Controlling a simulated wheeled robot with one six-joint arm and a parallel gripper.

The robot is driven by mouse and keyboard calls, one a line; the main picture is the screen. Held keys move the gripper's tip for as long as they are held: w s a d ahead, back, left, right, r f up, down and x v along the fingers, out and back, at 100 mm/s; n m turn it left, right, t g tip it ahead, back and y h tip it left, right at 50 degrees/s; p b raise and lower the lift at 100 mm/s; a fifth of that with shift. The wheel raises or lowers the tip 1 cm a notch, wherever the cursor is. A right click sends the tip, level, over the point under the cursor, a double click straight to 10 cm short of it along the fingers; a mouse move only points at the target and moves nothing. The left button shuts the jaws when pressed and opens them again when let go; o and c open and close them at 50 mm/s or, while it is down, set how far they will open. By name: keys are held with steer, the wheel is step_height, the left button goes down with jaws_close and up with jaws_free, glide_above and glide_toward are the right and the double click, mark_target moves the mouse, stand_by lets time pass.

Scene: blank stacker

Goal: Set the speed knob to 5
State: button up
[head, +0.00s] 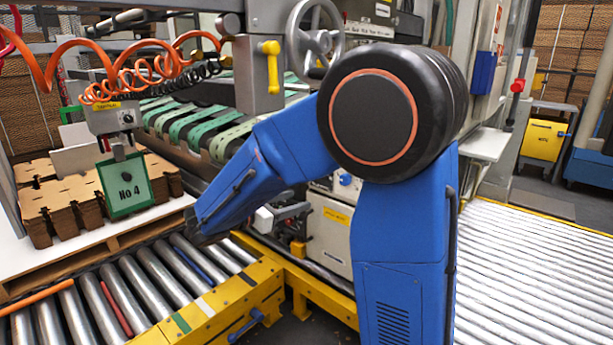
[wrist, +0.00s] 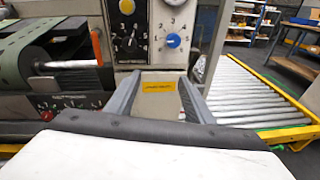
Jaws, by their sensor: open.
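In the wrist view a pale control panel stands ahead of my gripper (wrist: 162,77). A blue knob (wrist: 173,40) on it has a white numbered plate around it, with figures from 1 to 5. A black knob (wrist: 130,43) with a white mark and its own dial sits to its left. I cannot read which knob is marked speed, nor surely where the blue pointer stands. My gripper is open and empty, its two grey fingers apart, below the knobs and touching neither. The blue knob also shows in the head view (head: 345,180), partly behind my arm; the gripper (head: 298,212) is left of and below it.
A yellow label (wrist: 158,86) sits on the lower panel face between the fingers. Roller conveyors lie at left (head: 170,280) and right (head: 540,255). A yellow rail (head: 225,305) runs below my gripper.

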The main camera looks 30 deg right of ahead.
steer(key=w+a+n+t+h, duration=0.1)
steer(key=w+a+n+t, duration=0.1)
steer(key=w+a, duration=0.25)
steer(key=x, duration=1.8)
steer(key=shift+w+r, duration=0.25)
steer(key=shift+r, duration=0.25)
steer(key=shift+c, duration=0.2)
steer(key=c, duration=1)
